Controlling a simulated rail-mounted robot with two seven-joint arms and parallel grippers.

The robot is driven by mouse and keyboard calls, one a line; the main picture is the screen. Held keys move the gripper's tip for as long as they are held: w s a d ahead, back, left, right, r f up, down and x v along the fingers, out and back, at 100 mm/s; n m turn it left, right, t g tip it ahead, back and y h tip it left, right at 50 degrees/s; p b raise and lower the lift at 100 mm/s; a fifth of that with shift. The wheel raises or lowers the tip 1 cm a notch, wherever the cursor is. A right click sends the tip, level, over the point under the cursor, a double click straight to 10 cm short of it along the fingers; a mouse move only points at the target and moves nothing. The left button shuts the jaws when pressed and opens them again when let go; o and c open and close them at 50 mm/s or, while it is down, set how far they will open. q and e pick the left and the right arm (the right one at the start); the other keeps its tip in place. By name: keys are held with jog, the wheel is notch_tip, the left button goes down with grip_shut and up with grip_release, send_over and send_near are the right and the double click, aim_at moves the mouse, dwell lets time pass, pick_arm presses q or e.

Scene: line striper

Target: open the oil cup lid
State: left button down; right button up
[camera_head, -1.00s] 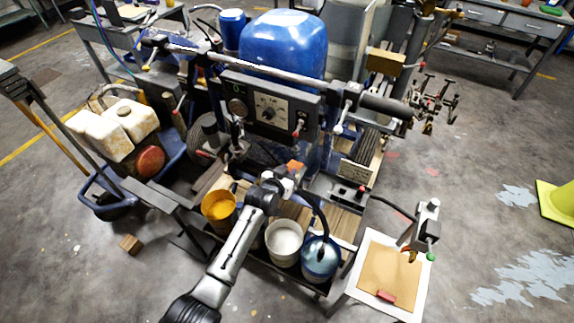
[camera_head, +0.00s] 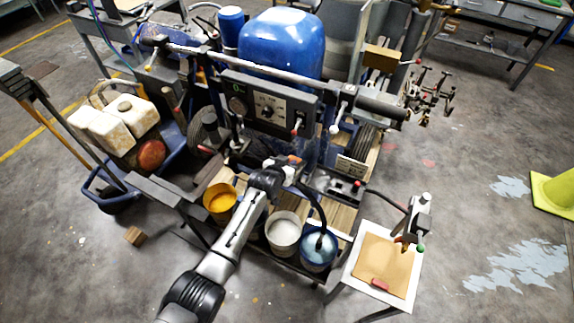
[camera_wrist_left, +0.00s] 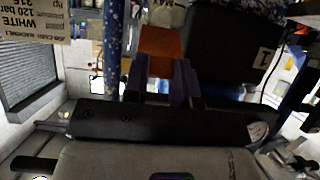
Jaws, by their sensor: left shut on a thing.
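My left gripper (camera_head: 292,163) reaches in to the front of the line striper, below its control panel (camera_head: 268,112). In the left wrist view its two dark fingers (camera_wrist_left: 166,85) are closed on a small orange-brown block-like piece (camera_wrist_left: 160,45), which looks like the oil cup lid. Only a bit of orange shows past the fingers in the head view. The cup under the piece is hidden, so I cannot tell whether the lid is raised. My right gripper is not in view.
A yellow paint bucket (camera_head: 220,198), a white one (camera_head: 283,233) and a blue one (camera_head: 319,249) stand beside my arm. A blue tank (camera_head: 282,45) rises behind. A small stand with a tan board (camera_head: 386,262) is at the right. A dark box (camera_wrist_left: 232,30) is close beside the fingers.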

pick_arm(q)
jog(key=shift+w+d+r, duration=0.1)
jog(key=shift+w+r, duration=0.1)
jog(key=shift+r, duration=0.4)
jog(key=c, duration=1.3)
grip_release()
jog(key=shift+o, duration=1.4)
jog(key=shift+w+f, duration=0.1)
jog(key=shift+w, duration=0.05)
jog(key=shift+o, duration=0.5)
jog(key=shift+s+f, duration=0.2)
jog(key=shift+f, duration=0.05)
jog(key=p+v, duration=0.3)
jog(key=v, duration=1.1)
jog(key=shift+p, duration=0.4)
jog(key=shift+f, duration=0.1)
